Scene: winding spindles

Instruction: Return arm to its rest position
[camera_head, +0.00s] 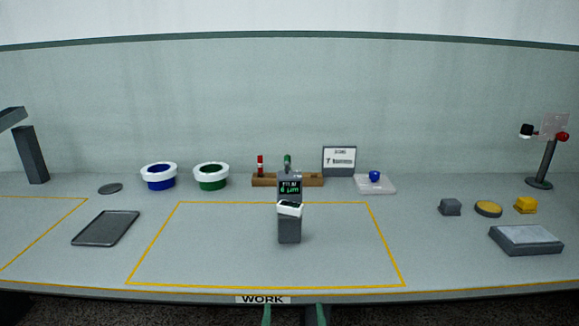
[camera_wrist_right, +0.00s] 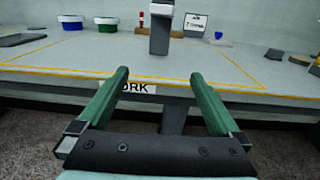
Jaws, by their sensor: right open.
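My right gripper (camera_head: 294,313) shows at the bottom edge of the head view as two green fingertips, set apart, just in front of the table's front edge. In the right wrist view the same gripper (camera_wrist_right: 158,75) is open, with nothing between its green fingers. Beyond it, a grey gauge stand (camera_head: 289,228) with a lit display reading a film value stands upright inside the yellow outline on the table; the gripper does not touch it. My left gripper is not in view.
The table (camera_head: 220,255) is mostly clear in front. A dark tray (camera_head: 106,228) lies left. Blue (camera_head: 159,178) and green (camera_head: 211,178) white-rimmed bowls stand behind, beside a wooden rack (camera_head: 310,180). A grey box (camera_head: 526,240) and small blocks sit right.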

